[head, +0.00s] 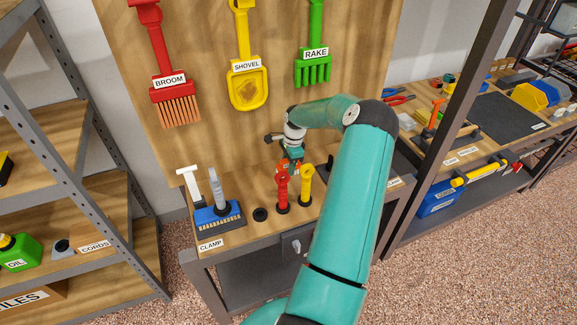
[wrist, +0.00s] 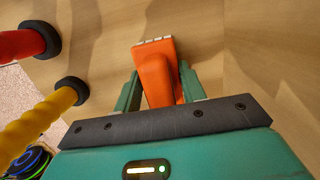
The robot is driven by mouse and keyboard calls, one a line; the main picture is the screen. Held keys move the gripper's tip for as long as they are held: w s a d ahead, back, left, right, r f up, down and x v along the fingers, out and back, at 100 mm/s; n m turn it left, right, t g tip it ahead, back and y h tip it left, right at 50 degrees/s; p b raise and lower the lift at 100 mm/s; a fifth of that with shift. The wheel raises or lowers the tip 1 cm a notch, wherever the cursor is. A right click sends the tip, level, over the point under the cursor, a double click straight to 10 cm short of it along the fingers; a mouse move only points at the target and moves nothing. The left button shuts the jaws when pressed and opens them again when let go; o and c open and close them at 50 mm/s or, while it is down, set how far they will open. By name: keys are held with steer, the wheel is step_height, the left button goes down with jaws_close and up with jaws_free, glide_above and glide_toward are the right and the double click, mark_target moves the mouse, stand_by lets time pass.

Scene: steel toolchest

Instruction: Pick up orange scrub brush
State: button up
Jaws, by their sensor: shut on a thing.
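The orange scrub brush (wrist: 157,75) shows in the wrist view between the two teal fingers of my gripper (wrist: 163,88). Its pale bristles show along its far edge. My gripper is shut on the brush. In the head view my gripper (head: 291,156) is over the back of the wooden bench, and a small orange part of the brush (head: 287,168) shows below it. The rest of the brush is hidden there by my gripper and the red tool. I cannot tell whether the brush touches the bench top.
A red tool (head: 282,190) and a yellow tool (head: 305,184) stand upright in black bases in front of my gripper. A blue brush (head: 218,217) and a white-handled tool (head: 190,185) are at the left.

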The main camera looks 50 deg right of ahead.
mark_target(285, 160)
steer(key=shift+r, duration=0.55)
step_height(285, 160, up, 2)
steer(key=shift+r, duration=0.1)
steer(key=shift+w+a+r, duration=0.15)
steer(key=shift+w+a, duration=0.2)
steer(key=shift+a, duration=0.15)
steer(key=w+a, duration=0.2)
steer(key=a, duration=0.2)
steer(key=w+a, duration=0.3)
steer(key=a, duration=0.2)
steer(key=w+a, duration=0.3)
steer(key=a, duration=0.2)
steer(key=shift+w+a, duration=0.25)
